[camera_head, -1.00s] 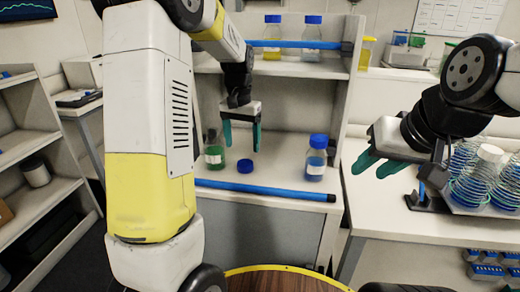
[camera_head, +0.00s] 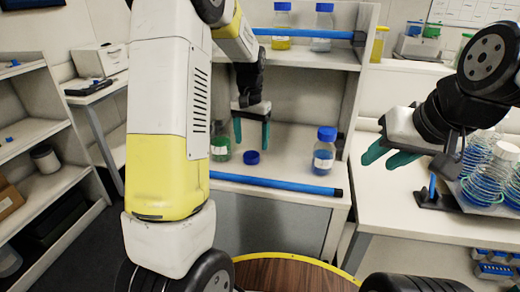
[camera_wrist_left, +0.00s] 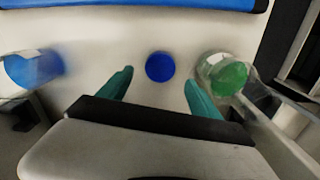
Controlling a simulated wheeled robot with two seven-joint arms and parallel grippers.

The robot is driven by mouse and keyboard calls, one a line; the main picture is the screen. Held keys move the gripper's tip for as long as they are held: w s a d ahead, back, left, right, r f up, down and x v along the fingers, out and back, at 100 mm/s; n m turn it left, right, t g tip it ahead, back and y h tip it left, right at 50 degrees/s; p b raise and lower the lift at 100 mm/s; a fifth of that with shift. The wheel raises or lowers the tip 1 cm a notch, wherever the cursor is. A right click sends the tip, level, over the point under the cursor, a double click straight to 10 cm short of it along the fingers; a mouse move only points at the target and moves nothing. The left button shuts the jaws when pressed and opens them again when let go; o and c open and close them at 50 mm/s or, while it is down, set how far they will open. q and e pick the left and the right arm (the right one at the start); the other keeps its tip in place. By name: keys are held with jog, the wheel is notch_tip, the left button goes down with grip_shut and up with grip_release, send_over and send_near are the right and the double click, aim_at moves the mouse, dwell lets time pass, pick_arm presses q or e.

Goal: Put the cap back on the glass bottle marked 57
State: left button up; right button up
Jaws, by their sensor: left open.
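A clear bottle with green liquid (camera_head: 220,146) and a white label stands without a cap on the lower shelf; its number is too small to read. It is on the right in the left wrist view (camera_wrist_left: 229,78). A loose blue cap (camera_head: 251,158) lies on the shelf beside it, and in the left wrist view (camera_wrist_left: 160,66) it lies between the fingertip directions. My left gripper (camera_head: 252,140) is open and empty, fingers pointing down above and behind the cap. My right gripper (camera_head: 385,158) is open and empty over the right counter.
A blue-capped bottle of blue liquid (camera_head: 324,150) stands right of the cap. A blue bar (camera_head: 275,183) runs along the shelf's front edge. More blue-capped bottles stand on the upper shelf (camera_head: 295,55). A rack of coiled flasks (camera_head: 487,180) is on the right counter.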

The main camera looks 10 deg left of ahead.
aim_at(251, 155)
pick_arm(q)
jog(key=f, duration=0.5)
jog(key=shift+s+f, duration=0.1)
jog(key=shift+s, duration=0.15)
jog(key=c, duration=1.4)
